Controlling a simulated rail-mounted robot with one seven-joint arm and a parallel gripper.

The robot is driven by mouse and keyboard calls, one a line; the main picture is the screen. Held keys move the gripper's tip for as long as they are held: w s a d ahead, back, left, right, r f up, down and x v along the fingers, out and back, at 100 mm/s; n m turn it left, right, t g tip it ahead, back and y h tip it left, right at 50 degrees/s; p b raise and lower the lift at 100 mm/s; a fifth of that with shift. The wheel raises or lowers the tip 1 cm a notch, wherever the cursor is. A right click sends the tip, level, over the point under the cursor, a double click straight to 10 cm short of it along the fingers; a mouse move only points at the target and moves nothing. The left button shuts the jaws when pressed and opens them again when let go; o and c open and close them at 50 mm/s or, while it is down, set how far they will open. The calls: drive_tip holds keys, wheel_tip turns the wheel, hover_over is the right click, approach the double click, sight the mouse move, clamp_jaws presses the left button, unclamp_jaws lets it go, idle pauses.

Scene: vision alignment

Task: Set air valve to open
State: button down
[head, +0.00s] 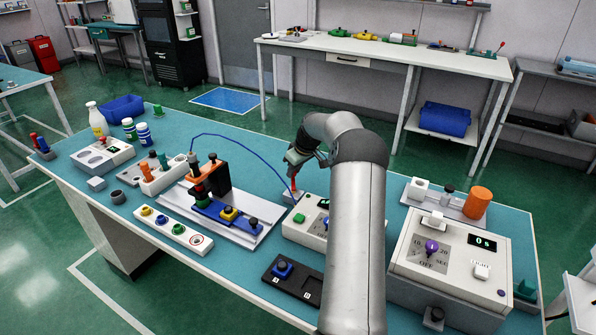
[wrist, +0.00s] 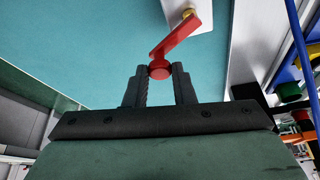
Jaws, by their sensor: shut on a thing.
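The air valve's red lever (wrist: 178,40) is in the upper middle of the wrist view. It runs at a slant from a brass-coloured pivot on a pale block (wrist: 214,12) down to a rounded end. My gripper (wrist: 160,74) has its dark fingers on either side of that rounded end and is shut on it. In the head view my gripper (head: 294,176) reaches down to the valve behind the control box, where a bit of red lever (head: 294,189) shows. Most of the valve there is hidden by my gripper.
A blue hose (head: 238,139) arches from the clamp fixture (head: 212,180) to the valve. A control box with a green button (head: 299,218) stands just in front. A larger timer box (head: 480,268) stands right. Bare teal bench (head: 250,160) lies behind the fixture.

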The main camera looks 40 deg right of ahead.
drive_tip(key=shift+w+a+n+g+y+p, duration=0.15)
drive_tip(key=shift+a+n+g+y+p, duration=0.4)
drive_tip(key=shift+n, duration=1.4)
drive_tip(key=shift+w+a+n+g+y+p, duration=0.25)
drive_tip(key=shift+a+n+g+y, duration=0.5)
drive_tip(key=shift+n, duration=1.25)
drive_tip(key=shift+w+a+n+g+y+p, duration=0.15)
drive_tip(key=shift+a+n+y+p, duration=0.55)
drive_tip(key=shift+n, duration=1.25)
drive_tip(key=shift+a+h, duration=0.2)
drive_tip(key=shift+h, duration=0.1)
drive_tip(key=c, duration=1.2)
unclamp_jaws()
drive_tip(key=shift+c, duration=0.2)
drive_tip(key=shift+s, duration=0.1)
